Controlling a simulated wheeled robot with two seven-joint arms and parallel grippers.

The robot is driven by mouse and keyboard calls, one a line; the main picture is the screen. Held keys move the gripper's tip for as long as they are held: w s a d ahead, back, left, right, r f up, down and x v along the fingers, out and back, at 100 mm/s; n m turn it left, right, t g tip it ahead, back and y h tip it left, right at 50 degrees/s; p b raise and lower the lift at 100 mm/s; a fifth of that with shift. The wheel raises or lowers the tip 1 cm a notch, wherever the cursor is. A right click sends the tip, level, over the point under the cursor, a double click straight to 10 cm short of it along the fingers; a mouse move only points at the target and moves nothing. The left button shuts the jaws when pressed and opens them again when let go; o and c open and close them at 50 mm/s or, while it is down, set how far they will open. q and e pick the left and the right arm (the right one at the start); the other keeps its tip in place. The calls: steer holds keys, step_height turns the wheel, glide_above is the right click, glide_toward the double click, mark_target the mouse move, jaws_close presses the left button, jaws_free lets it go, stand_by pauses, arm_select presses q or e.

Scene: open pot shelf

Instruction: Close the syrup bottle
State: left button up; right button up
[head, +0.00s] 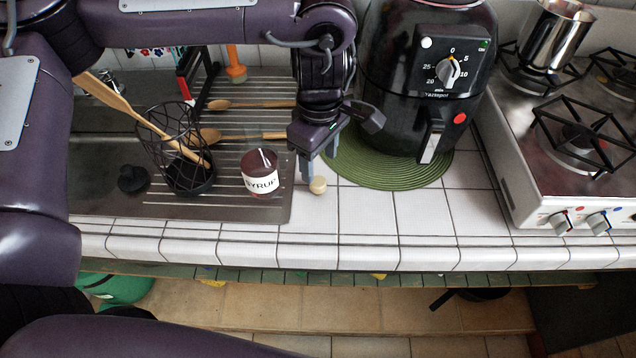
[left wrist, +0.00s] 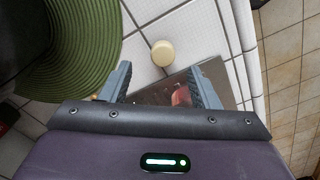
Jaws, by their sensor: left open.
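The syrup bottle (head: 261,177), dark red with a white label, stands upright and open on the metal drainer near the counter's front edge. Part of it shows reddish between the fingers in the left wrist view (left wrist: 180,96). A small round beige stopper (head: 318,185) lies on the white tiles to the bottle's right; it also shows in the left wrist view (left wrist: 163,53). My left gripper (head: 320,168) points down, open and empty, just above and behind the stopper. In the left wrist view its fingertips (left wrist: 160,70) are spread apart, with the stopper just beyond them. My right gripper is not in view.
A black air fryer (head: 425,75) stands on a green round mat (head: 390,176) behind and right of the stopper. A wire utensil holder (head: 172,150) and wooden spoons stand and lie left of the bottle. A gas stove (head: 560,140) is at right. Front tiles are clear.

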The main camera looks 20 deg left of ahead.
mark_target(318, 181)
arm_select(q)
steer(key=shift+s+f+p, duration=0.2)
steer(key=shift+f+p, duration=0.5)
steer(key=shift+f, duration=1.9)
steer(key=shift+a, duration=0.1)
steer(key=c, duration=1.1)
